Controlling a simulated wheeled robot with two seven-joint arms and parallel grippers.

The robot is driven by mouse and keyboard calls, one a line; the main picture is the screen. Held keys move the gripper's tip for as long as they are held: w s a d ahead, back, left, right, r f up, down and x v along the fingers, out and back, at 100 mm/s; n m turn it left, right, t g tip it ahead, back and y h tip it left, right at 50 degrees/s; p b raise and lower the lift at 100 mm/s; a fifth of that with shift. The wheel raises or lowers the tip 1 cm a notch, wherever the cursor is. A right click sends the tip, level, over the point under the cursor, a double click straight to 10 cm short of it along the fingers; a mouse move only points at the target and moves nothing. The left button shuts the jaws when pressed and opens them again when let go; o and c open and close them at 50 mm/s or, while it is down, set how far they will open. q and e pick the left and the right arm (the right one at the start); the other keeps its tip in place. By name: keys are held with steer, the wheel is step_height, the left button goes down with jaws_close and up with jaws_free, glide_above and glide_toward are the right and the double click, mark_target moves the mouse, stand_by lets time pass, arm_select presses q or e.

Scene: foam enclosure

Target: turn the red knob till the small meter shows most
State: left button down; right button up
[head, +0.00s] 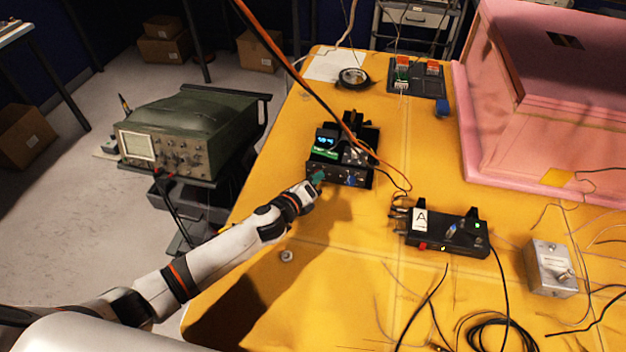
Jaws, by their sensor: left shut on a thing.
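A black instrument box (325,169) stands on the yellow-covered table. A small lit meter (326,141) with blue-white marks shows on it; its reading is too small to make out. My left gripper (318,180), with greenish fingertips, reaches the left part of the box's front face. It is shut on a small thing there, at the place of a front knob. The fingers hide that thing, so I cannot see its red colour or how far it is turned. A blue knob (351,181) sits to the right on the same face. My right gripper is out of view.
A black box marked A (455,235) and a grey metal box (550,268) stand to the right, with loose cables in front. Orange and black cables hang across the instrument box. Pink foam (520,140) stands at the right, a green oscilloscope (185,130) at the left.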

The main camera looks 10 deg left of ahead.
arm_select(q)
steer(key=c, duration=1.3)
jaws_free()
steer(key=shift+o, duration=0.2)
steer(key=b+v, duration=0.1)
steer(key=v, duration=1)
steer(key=shift+s+f, duration=0.1)
steer(key=shift+s+a+r, duration=0.1)
steer(key=shift+s+r, duration=0.15)
steer(key=shift+s, duration=0.15)
